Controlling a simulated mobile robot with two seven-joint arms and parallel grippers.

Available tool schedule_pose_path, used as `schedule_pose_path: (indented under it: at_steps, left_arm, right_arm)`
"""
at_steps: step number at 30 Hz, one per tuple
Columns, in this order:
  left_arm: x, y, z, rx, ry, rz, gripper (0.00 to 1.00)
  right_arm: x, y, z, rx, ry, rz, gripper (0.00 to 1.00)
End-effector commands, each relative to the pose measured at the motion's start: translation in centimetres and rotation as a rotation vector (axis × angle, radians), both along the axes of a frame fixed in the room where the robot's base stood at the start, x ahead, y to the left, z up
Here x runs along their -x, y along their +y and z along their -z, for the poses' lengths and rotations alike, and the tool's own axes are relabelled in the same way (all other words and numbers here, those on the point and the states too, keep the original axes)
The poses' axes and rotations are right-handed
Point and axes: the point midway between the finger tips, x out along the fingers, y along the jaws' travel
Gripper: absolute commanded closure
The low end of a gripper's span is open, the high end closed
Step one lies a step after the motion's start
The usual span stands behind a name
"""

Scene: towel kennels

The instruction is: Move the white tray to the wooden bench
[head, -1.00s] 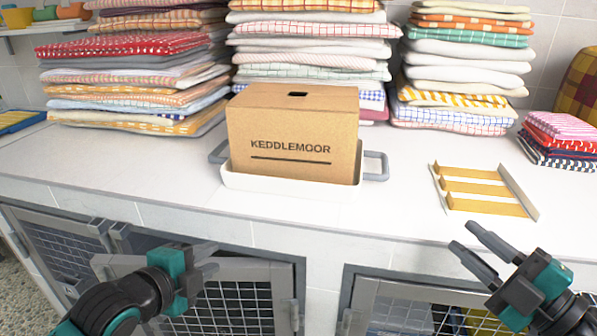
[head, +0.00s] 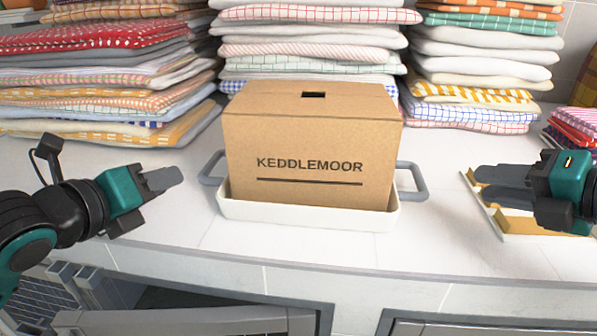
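The white tray (head: 300,212) stands on the white tiled counter, with a grey handle at its left (head: 211,169) and right (head: 412,182) ends. A brown cardboard box (head: 310,140) marked KEDDLEMOOR sits upright in it and hides most of its inside. My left gripper (head: 178,177) is left of the left handle, apart from it; its fingers show edge-on, so their opening is unclear. My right gripper (head: 478,183) is right of the right handle, apart from it, in front of the slatted piece in the picture. Its two fingers look apart and empty. I see no wooden bench.
Tall stacks of folded towels stand behind the tray at left (head: 95,75), middle (head: 310,45) and right (head: 475,70). A slatted wood-and-white rack (head: 521,222) lies at right. Below the counter's front edge, a grey-framed cage door (head: 185,321) stands open. The counter before the tray is clear.

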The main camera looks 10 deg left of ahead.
Motion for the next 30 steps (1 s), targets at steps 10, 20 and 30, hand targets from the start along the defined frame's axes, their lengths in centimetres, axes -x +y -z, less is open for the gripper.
schedule_pose_path:
  at_steps: [10,20,30]
  left_arm:
    - [0.0,0.0,0.0,0.002,0.000,-0.001,0.71]
    - [-2.8,-0.7,0.9,0.008,0.000,0.000,0.71]
    - [-8.9,-2.1,3.1,0.009,0.002,-0.002,0.71]
  right_arm:
    - [0.0,0.0,0.0,-0.001,0.001,-0.001,0.71]
    - [-2.2,1.8,1.1,-0.007,-0.001,-0.003,0.71]
    - [-7.0,5.4,3.8,-0.006,0.000,-0.001,0.71]
